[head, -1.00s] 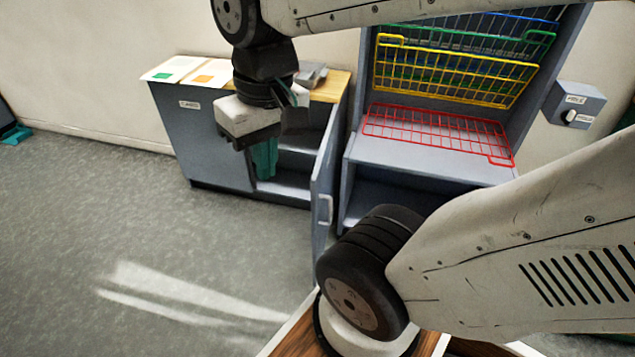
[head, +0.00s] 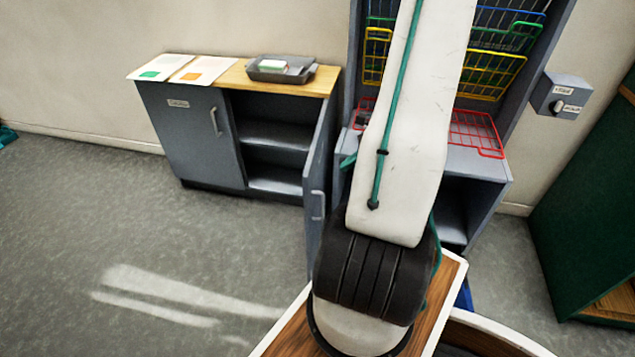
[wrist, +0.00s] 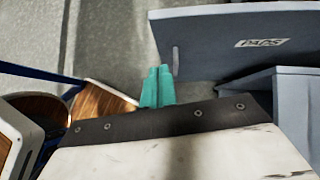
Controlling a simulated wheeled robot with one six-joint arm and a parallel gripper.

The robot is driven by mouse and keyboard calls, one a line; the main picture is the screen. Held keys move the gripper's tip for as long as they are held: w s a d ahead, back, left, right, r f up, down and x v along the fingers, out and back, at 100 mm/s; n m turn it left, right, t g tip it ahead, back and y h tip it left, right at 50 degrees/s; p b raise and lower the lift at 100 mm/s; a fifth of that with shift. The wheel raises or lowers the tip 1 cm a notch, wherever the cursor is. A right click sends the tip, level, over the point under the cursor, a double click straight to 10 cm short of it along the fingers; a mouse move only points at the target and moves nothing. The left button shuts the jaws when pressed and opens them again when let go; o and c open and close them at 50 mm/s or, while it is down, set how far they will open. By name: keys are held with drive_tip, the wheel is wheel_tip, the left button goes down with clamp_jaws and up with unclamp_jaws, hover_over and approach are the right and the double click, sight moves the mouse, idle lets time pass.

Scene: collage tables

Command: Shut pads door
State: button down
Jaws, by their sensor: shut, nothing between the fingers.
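The pads door (head: 316,165) is the right door of the grey low cabinet (head: 190,140) in the head view. It stands wide open, swung out toward me and seen nearly edge-on, with its handle near its free edge. In the wrist view the door (wrist: 225,45) shows its face with a PADS label and a pale handle. My gripper's teal fingers (wrist: 157,86) are shut and empty in the wrist view, beside the door's handle end. Whether they touch the door I cannot tell.
The left cabinet door (head: 188,125) is shut. A grey tray (head: 281,70) and two sheets lie on the wooden top. A rack with wire baskets (head: 485,75) stands to the right, behind my arm. A green cabinet (head: 590,220) is at far right. The floor at left is clear.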

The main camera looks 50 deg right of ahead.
wheel_tip(320, 180, down, 2)
drive_tip(key=s+d+f+m, duration=0.1)
drive_tip(key=s+d+m, duration=0.1)
approach(310, 189)
drive_tip(key=s+f+x, duration=0.1)
drive_tip(key=x, duration=0.4)
drive_tip(key=shift+w+a+r+t+h, duration=0.3)
drive_tip(key=shift+w, duration=0.3)
